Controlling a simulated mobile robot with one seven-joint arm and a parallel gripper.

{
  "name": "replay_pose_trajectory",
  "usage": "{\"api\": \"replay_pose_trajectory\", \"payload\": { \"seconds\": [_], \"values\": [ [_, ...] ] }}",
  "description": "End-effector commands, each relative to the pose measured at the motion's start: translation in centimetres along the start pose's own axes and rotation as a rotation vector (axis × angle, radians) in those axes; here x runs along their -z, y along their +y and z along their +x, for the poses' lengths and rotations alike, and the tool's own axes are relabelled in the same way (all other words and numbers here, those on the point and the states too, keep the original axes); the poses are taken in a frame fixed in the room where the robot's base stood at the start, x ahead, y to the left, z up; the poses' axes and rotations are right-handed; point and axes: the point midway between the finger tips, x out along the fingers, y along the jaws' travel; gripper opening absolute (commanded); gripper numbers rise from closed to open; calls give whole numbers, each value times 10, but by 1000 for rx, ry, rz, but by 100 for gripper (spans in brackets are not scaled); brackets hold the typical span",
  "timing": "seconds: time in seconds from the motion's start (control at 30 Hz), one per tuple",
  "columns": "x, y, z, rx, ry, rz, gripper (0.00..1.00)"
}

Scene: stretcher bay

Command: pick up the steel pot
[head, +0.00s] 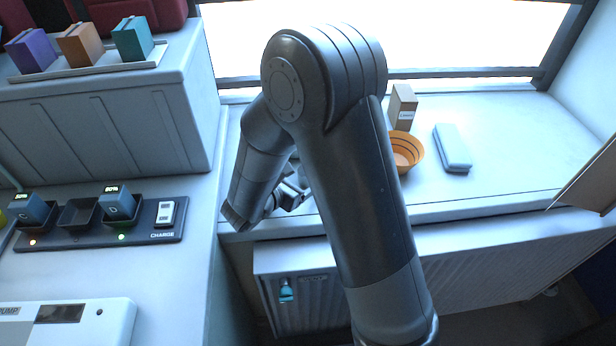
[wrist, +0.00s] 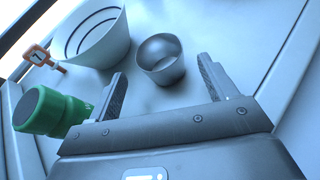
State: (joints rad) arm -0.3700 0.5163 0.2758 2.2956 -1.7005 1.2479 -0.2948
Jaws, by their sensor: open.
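The steel pot (wrist: 160,60) is a small, round, open-topped grey metal cup in the wrist view. It stands upright on the pale counter, just beyond my fingertips and roughly between them. My gripper (wrist: 163,67) is open, with a finger on either side of the picture's middle and nothing held. In the head view my gripper (head: 297,188) is low over the counter's left part, partly hidden by my arm. I cannot make out the pot clearly there.
A charging dock (head: 140,228) is left.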

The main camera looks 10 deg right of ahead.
Motion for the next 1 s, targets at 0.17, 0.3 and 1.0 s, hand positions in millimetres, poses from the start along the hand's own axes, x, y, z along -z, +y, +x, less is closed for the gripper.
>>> {"api": "replay_pose_trajectory", "payload": {
  "seconds": [0.17,0.3,1.0],
  "values": [
    [0,-1,15,2,0,0,78],
    [-4,-2,32,5,0,2,78],
    [-6,-1,65,2,0,2,63]
  ]
}}
